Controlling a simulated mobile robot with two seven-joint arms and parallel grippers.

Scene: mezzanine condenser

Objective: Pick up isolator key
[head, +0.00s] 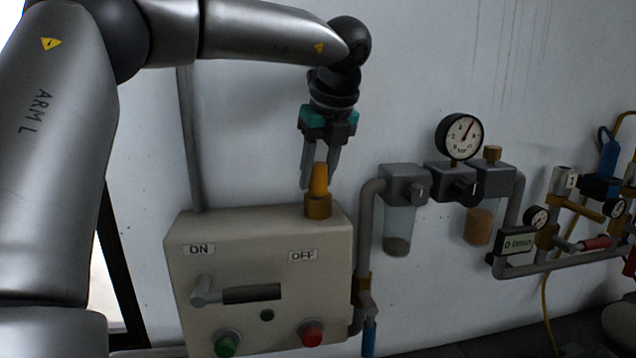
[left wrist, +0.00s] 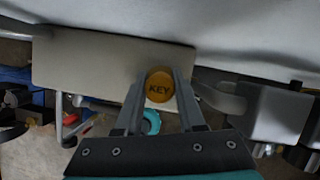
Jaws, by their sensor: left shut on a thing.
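The isolator key (head: 319,180) is a yellow-orange tapered piece standing upright above a brass collar (head: 318,207) on top of the beige switch box (head: 260,228). My left gripper (head: 319,182) points down over the box and is shut on the key. I cannot tell whether the key's lower end is still inside the collar. My right gripper is in neither view.
The box front has ON and OFF labels, a lever handle (head: 250,293), a green button (head: 227,344) and a red button (head: 312,334). To the right are a grey pipe (head: 368,235), filter bowls (head: 398,230) and a pressure gauge (head: 459,137) on the wall. Open space lies above the box.

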